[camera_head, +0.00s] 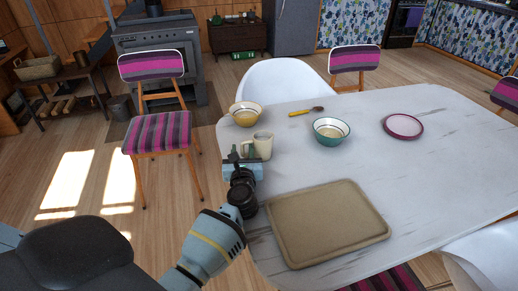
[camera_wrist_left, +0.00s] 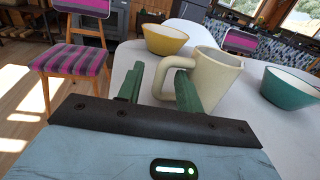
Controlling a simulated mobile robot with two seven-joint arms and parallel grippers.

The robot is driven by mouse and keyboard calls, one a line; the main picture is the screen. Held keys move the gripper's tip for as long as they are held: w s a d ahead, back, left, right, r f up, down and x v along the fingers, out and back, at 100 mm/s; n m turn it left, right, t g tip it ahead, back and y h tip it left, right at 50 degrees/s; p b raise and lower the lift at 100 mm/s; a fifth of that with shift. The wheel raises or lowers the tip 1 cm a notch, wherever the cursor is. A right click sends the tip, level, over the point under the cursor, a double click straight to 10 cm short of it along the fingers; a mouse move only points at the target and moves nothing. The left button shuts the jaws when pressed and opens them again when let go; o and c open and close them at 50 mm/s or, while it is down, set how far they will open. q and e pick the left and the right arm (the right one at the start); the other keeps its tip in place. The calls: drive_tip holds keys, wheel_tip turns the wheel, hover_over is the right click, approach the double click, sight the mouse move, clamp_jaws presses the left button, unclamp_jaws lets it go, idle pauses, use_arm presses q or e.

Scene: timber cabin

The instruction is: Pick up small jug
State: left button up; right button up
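The small jug (camera_head: 263,146) is cream coloured with a loop handle and stands upright near the left edge of the table. In the left wrist view the jug (camera_wrist_left: 217,82) is just ahead, slightly right of centre, its handle pointing left. My left gripper (camera_head: 241,153) is beside the jug on its handle side. Its two green fingers (camera_wrist_left: 160,88) are apart, with the handle showing between and just beyond them. The right finger overlaps part of the handle, so I cannot tell whether they touch. My right gripper is not in view.
On the white table (camera_head: 370,175) are a yellow bowl (camera_head: 245,114) behind the jug, a teal bowl (camera_head: 331,130), a wooden spoon (camera_head: 306,111), a pink-rimmed plate (camera_head: 403,126) and a tan tray (camera_head: 327,222) in front. A striped chair (camera_head: 158,133) stands to the left.

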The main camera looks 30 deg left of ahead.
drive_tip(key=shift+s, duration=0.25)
use_arm(q)
drive_tip(key=shift+c, duration=0.8)
clamp_jaws()
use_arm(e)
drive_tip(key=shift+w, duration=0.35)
use_arm(q)
drive_tip(key=shift+r, duration=0.25)
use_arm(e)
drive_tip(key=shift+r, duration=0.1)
